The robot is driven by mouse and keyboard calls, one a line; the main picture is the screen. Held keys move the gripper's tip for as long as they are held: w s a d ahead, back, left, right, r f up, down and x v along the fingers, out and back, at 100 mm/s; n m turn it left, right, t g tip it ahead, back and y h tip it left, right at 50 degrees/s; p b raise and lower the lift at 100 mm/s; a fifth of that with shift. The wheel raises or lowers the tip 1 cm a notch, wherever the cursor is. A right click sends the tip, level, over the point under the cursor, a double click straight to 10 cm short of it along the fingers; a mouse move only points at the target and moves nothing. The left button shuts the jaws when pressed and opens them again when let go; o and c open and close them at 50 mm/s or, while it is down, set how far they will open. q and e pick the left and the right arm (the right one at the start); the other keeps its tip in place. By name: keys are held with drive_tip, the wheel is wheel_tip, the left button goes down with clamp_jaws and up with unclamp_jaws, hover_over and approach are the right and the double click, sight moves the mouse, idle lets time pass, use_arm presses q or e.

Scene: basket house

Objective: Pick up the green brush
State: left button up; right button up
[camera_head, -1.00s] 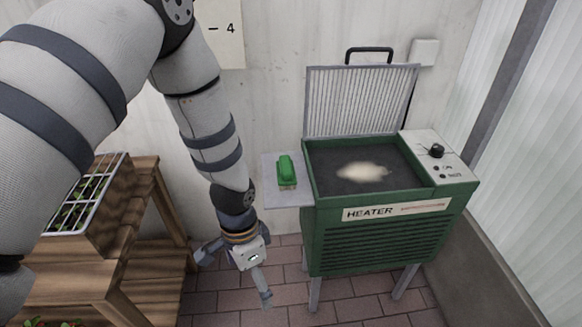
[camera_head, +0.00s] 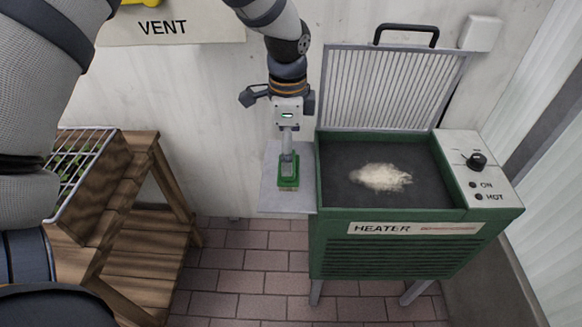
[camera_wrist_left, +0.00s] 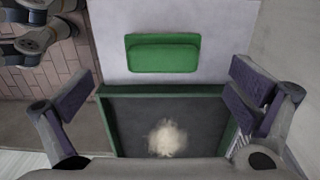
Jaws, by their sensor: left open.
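The green brush (camera_head: 288,184) lies on the pale side shelf (camera_head: 270,200) at the left of the green heater. My left gripper (camera_head: 288,160) is above the brush in the head view, pointing down and covering part of it. In the left wrist view the brush (camera_wrist_left: 163,56) shows whole, on the pale shelf ahead of my gripper. The left gripper's fingers (camera_wrist_left: 165,98) are spread wide with nothing between them. I cannot tell the exact height gap to the brush. My right gripper is not in view.
The green heater (camera_head: 400,250) has its ribbed lid (camera_head: 385,90) raised and a pale pile (camera_head: 381,178) on its dark bed. A wooden stand (camera_head: 130,220) is at the left. The wall is close behind the shelf. Brick floor is clear between stand and heater.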

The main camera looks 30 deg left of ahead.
use_arm(q)
wheel_tip(320, 180, down, 5)
drive_tip(key=shift+w+a, duration=0.1)
drive_tip(key=shift+r, duration=0.1)
drive_tip(key=c, duration=1.4)
drive_tip(key=shift+c, duration=0.6)
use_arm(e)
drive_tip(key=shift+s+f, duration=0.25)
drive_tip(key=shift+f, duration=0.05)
use_arm(q)
drive_tip(key=shift+f, duration=0.2)
drive_tip(key=shift+r, duration=0.1)
wheel_tip(320, 180, up, 3)
drive_tip(key=shift+f, duration=0.2)
drive_tip(key=s+d+r+p, duration=0.3)
drive_tip(key=s+d+r, duration=0.2)
drive_tip(key=s+r, duration=0.5)
drive_tip(key=s, duration=0.3)
drive_tip(key=shift+r, duration=0.25)
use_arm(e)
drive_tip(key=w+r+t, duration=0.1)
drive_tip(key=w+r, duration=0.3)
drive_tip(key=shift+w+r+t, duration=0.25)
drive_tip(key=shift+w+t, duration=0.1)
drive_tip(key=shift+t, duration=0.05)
